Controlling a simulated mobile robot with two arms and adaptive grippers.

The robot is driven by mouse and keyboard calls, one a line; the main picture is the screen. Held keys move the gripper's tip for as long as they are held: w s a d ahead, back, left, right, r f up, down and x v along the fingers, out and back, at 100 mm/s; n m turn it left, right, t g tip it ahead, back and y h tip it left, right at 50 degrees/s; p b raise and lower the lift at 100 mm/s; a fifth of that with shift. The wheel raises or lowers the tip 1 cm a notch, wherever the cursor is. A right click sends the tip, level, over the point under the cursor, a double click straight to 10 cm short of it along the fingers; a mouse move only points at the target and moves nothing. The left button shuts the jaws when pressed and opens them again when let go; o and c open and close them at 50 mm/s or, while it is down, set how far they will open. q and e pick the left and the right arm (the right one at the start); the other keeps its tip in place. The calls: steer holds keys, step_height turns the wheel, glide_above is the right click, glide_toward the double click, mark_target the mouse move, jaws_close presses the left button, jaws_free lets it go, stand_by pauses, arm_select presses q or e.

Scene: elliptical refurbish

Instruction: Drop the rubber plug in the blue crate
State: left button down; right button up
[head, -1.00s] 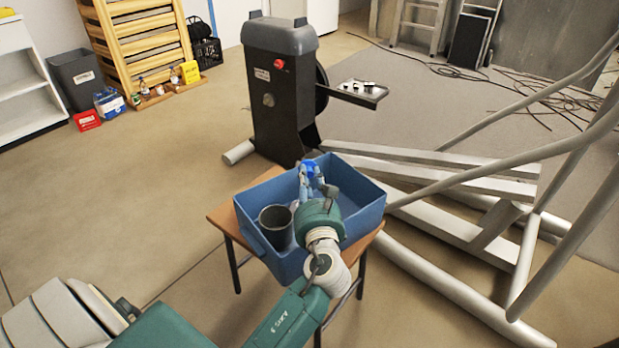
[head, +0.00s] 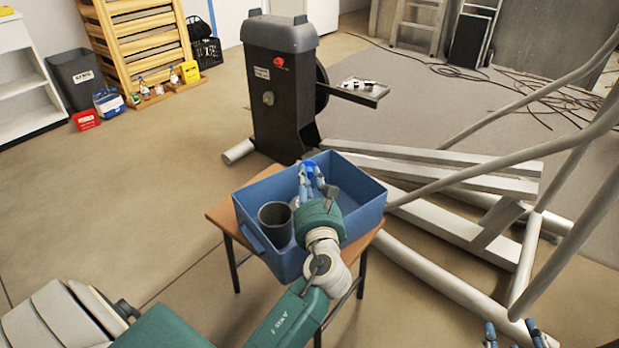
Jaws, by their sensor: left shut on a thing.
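The blue crate (head: 366,216) stands on a small wooden table in the middle of the head view. It is open at the top. My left gripper (head: 311,174) is over the far part of the crate, pointing away from me. My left wrist covers part of the crate's inside. My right gripper (head: 511,332) shows only at the bottom right edge, with its blue fingertips apart and nothing seen between them, far from the crate.
A dark grey cup (head: 276,222) stands inside the crate at the left. The wooden table (head: 222,216) has little free room around the crate. A black machine (head: 281,100) stands behind it. Grey metal beams and tubes (head: 440,232) lie close on the right. The floor at left is clear.

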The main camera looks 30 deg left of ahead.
arm_select(q)
steer(key=c, duration=1.5)
jaws_free()
steer(key=shift+c, duration=0.2)
steer(key=v, duration=1.2)
